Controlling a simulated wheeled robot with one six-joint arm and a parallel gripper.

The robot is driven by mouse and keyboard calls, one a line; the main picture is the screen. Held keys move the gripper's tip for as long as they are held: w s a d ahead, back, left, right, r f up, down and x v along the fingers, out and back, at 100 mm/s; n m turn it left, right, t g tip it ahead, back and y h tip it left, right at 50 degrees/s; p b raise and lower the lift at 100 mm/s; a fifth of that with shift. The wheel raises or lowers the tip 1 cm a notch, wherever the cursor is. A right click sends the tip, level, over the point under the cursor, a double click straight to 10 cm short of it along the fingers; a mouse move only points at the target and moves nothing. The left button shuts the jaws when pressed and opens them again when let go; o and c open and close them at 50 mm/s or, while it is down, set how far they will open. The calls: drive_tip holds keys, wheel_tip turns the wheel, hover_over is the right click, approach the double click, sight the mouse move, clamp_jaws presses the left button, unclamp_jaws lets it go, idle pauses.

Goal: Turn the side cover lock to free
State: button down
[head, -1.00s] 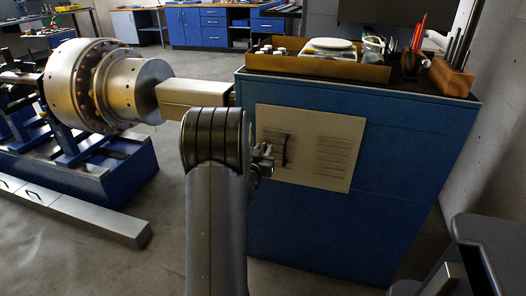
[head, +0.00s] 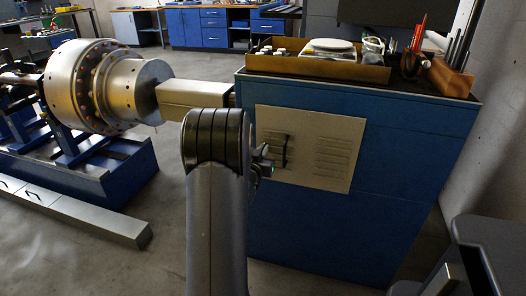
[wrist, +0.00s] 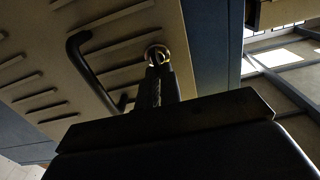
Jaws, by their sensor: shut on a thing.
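The side cover (head: 333,150) is a beige louvred panel on the front of the blue cabinet, with a black bar handle (head: 285,151) near its left side. The lock (wrist: 157,54) shows in the wrist view as a small round brass-coloured ring beside the black handle. My gripper (wrist: 157,75) is shut on the lock, its fingertips meeting at the ring. In the head view my gripper (head: 266,160) is at the left part of the cover, mostly hidden behind my arm. The lock's turned position cannot be made out.
The blue cabinet (head: 340,235) carries a wooden tray (head: 300,66) with a scale (head: 328,48) and a tool block (head: 451,80) on top. A large metal rotor (head: 90,80) stands on a blue stand at left.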

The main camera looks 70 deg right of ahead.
drive_tip(key=shift+f+b, duration=0.1)
drive_tip(key=shift+b, duration=0.2)
drive_tip(key=shift+s+f+m+b, duration=0.15)
drive_tip(key=shift+s+m+b, duration=0.05)
drive_tip(key=shift+m+b, duration=2.45)
drive_tip(key=shift+s+f+m+b, duration=0.2)
drive_tip(key=shift+m+b, duration=1.9)
drive_tip(key=shift+m, duration=1.2)
drive_tip(key=shift+s+f+m+b, duration=0.1)
drive_tip(key=shift+s+m+b, duration=0.1)
drive_tip(key=shift+m+b, duration=2.45)
drive_tip(key=shift+m+p, duration=0.3)
drive_tip(key=shift+m, duration=0.2)
drive_tip(key=c, duration=1.6)
unclamp_jaws()
